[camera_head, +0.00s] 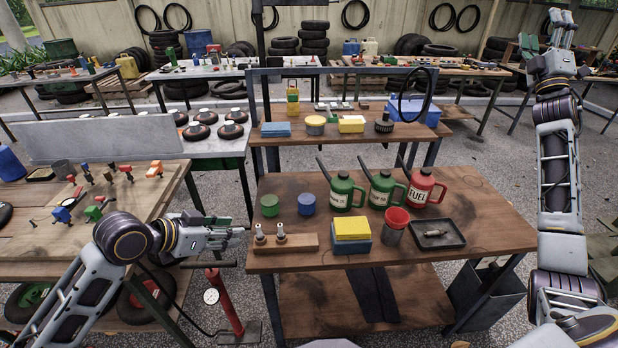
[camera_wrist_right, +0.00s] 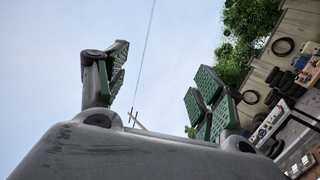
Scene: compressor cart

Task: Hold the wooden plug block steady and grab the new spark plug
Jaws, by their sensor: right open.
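The wooden plug block (camera_head: 303,242) lies near the front left of the brown workbench. Two spark plugs stand upright in it, a left one (camera_head: 260,233) and a right one (camera_head: 281,232); I cannot tell which is new. My left gripper (camera_head: 240,235) is just left of the block, pointing at its left end, apparently not touching it. Its jaw opening is not clear from this angle. My right gripper (camera_head: 548,32) is raised high at the upper right, far from the block. It is open and empty, and its spread fingers show against the sky in the right wrist view (camera_wrist_right: 160,65).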

